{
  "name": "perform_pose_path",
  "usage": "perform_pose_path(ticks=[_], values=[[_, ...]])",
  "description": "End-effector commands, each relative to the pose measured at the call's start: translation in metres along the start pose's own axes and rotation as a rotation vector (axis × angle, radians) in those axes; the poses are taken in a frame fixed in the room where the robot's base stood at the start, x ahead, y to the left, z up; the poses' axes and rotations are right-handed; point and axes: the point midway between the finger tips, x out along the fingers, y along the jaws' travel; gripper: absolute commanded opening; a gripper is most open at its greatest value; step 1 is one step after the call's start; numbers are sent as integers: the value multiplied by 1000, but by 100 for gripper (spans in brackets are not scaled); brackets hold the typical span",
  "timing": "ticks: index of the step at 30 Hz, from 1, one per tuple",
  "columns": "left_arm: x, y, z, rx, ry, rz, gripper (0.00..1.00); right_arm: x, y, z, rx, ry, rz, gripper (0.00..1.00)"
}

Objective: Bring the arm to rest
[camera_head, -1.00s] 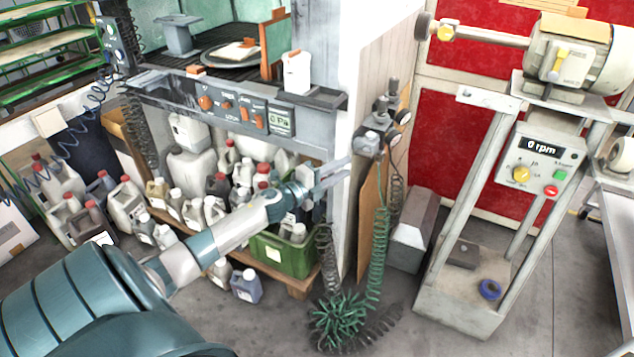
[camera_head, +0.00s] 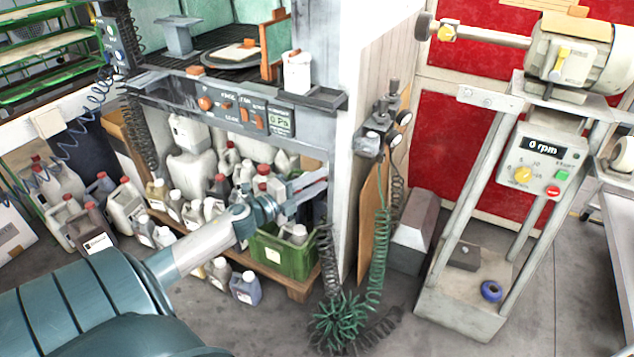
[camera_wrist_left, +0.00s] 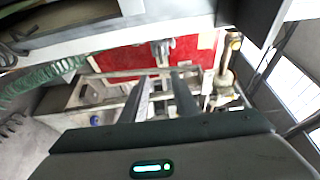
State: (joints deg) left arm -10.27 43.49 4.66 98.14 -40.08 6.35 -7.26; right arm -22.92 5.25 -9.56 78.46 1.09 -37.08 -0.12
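My left arm comes in from the lower left in the head view. Its gripper (camera_head: 322,181) hangs in front of the cabinet's lower opening, close to the pale corner post. In the left wrist view its two fingers (camera_wrist_left: 163,92) stand apart with nothing between them. The buffing machine (camera_head: 570,58) stands at the right, well apart from the gripper. Its control box (camera_head: 538,165) has a yellow knob, green and red buttons, and a display reading 0 rpm. My right gripper is out of view.
A grey control cabinet (camera_head: 225,105) with a 0 Pa display stands above several bottles and canisters. A green crate (camera_head: 283,255) is below the gripper. Coiled hoses (camera_head: 377,240) hang by the post. A blue ring (camera_head: 491,291) lies on the buffer's base.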

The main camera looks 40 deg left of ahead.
Motion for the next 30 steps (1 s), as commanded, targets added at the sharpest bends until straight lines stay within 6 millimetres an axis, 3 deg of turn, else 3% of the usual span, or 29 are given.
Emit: perform_pose_path(ticks=[12,17,20,23,30], values=[[0,1,0,-3,-1,1,27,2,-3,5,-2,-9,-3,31],[-3,20,-1,-52,-23,21,27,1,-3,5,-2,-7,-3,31],[-9,48,-4,-130,-58,52,27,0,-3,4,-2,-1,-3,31],[-19,90,-10,-242,-110,100,27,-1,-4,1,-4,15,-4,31],[-64,220,-53,-575,-279,264,27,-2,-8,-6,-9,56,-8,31]])
